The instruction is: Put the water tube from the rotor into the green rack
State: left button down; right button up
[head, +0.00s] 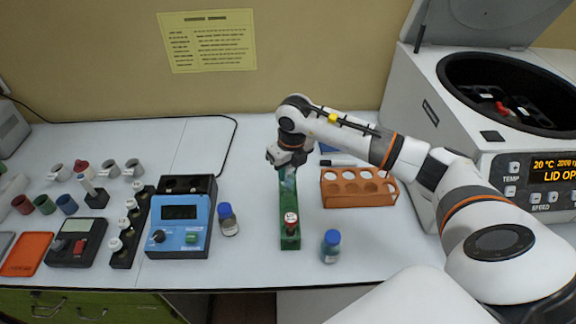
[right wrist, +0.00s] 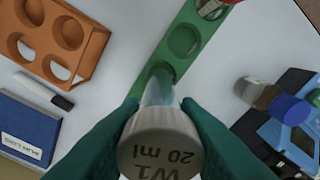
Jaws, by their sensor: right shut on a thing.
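The water tube has a pale cap marked "W1 20 ml" (right wrist: 160,145) and a clear bluish body. My right gripper (head: 288,163) is shut on it, and the green fingers press both sides of the cap in the right wrist view (right wrist: 160,118). The tube body (head: 289,181) points down at the far part of the green rack (head: 291,243). In the right wrist view its lower end lines up with a hole of the green rack (right wrist: 184,42); I cannot tell how deep it sits. A red-capped tube (head: 291,221) stands in the rack's near end. My left gripper is out of view.
An orange rack (head: 358,199) stands to the right of the green rack. Blue-capped bottles (head: 228,220) (head: 331,246) stand on either side. The centrifuge (head: 440,120) is open at the right, with red-capped tubes in its rotor (head: 510,105). A blue device (head: 180,235) stands left.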

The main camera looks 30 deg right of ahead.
aim_at(288, 185)
notch_tip(288, 185, down, 5)
jog(key=shift+r+b, duration=0.2)
jog(key=shift+b, duration=0.9)
jog(key=shift+f+b, duration=0.8)
jog(key=shift+f, duration=0.15)
jog(key=o, duration=1)
jog(key=r+b, duration=0.1)
jog(key=r, duration=0.3)
jog(key=s+r, duration=0.1)
jog(key=r, duration=0.3)
jog(key=r+b, duration=0.1)
jog(key=r, duration=0.3)
jog(key=shift+s+b, duration=0.2)
jog(key=shift+b, duration=0.1)
